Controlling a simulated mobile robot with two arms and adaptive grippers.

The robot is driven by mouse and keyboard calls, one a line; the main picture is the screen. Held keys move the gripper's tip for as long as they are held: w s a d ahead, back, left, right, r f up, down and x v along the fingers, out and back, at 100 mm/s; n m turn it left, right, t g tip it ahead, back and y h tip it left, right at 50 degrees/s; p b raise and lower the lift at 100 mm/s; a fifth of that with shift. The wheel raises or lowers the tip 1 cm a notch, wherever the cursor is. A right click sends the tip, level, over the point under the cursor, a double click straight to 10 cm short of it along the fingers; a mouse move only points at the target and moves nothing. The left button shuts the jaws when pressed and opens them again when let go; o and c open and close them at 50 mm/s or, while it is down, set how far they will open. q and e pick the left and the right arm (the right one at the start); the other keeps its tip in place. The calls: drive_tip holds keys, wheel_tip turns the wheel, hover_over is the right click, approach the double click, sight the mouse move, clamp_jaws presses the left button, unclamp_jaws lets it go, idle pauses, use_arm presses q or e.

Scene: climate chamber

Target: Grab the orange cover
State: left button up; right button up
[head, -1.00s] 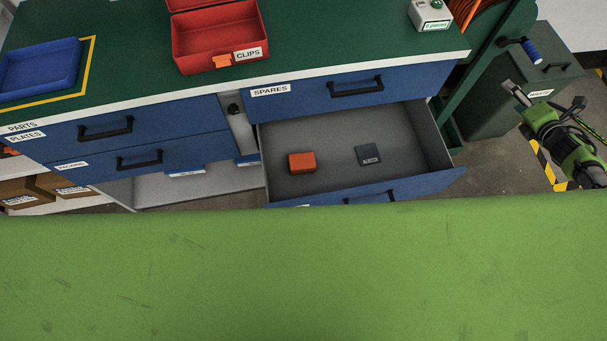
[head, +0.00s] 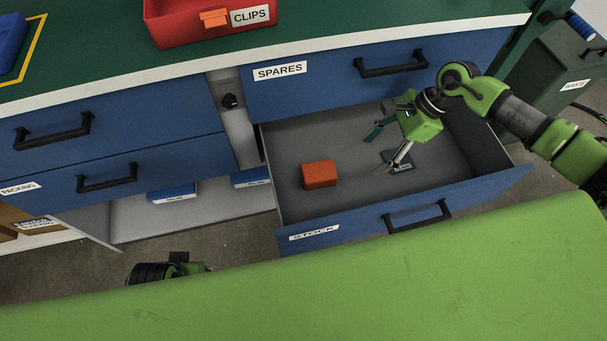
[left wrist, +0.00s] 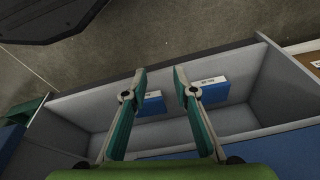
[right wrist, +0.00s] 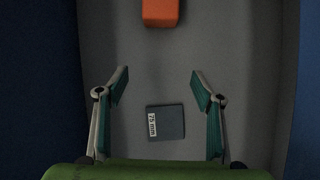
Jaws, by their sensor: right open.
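The orange cover (head: 320,174), a small block-like piece, lies in the open STOCK drawer (head: 290,202), left of the drawer's middle. It also shows at the top edge of the right wrist view (right wrist: 160,12), partly cut off. My right gripper (head: 382,155) is over the drawer, open and empty, to the right of the cover and apart from it. In the right wrist view a dark square plate marked 75 mm (right wrist: 166,122) lies below its fingers. My left gripper (left wrist: 160,76) is open and empty in the left wrist view, above a grey compartment with blue boxes.
The closed SPARES drawer (head: 340,75) is above the STOCK drawer, under the green worktop. A red CLIPS box (head: 190,24) stands on the worktop. Blue boxes (head: 172,193) lie in the open compartment left of the drawer. A waste bin (head: 565,70) stands at right.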

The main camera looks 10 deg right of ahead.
drive_tip(key=shift+w+a+f+n+h, duration=0.1)
drive_tip(key=shift+a+f+n+h, duration=0.3)
drive_tip(key=shift+f, duration=0.1)
approach(320, 170)
drive_tip(key=x, duration=0.5)
drive_tip(key=shift+d+f, duration=0.2)
drive_tip(key=shift+f, duration=0.05)
drive_tip(key=shift+a+f, duration=0.1)
drive_tip(key=shift+a, duration=0.45)
drive_tip(key=x, duration=0.4)
drive_tip(key=shift+f+b, duration=0.3)
drive_tip(key=shift+f, duration=0.1)
use_arm(q)
drive_tip(key=shift+d+r, duration=0.25)
drive_tip(key=shift+r, duration=0.25)
drive_tip(key=shift+d+r, duration=0.2)
drive_tip(key=shift+r, duration=0.3)
use_arm(e)
drive_tip(key=c, duration=1.2)
